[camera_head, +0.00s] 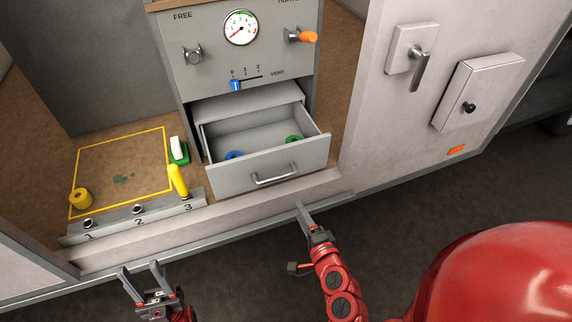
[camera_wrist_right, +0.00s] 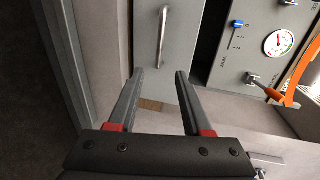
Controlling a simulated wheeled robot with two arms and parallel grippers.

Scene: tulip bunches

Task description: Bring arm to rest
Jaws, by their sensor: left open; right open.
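My right gripper (camera_head: 303,208) is in front of the cabinet's front edge, below the open drawer (camera_head: 300,156). Its fingers are apart and empty in the right wrist view (camera_wrist_right: 160,76). The drawer's handle (camera_head: 274,177) lies beyond the fingertips, apart from them; the handle also shows in the wrist view (camera_wrist_right: 165,37). My left gripper (camera_head: 139,267) is low at the left, in front of the cabinet edge, with its fingers apart and nothing between them.
The drawer holds a blue ring (camera_head: 234,155) and a green ring (camera_head: 292,139). A grey rail (camera_head: 160,214) carries a yellow peg (camera_head: 178,181). A yellow roll (camera_head: 80,198) and a green-and-white object (camera_head: 178,150) stand near the yellow outline. Dark floor (camera_head: 240,275) between my arms is clear.

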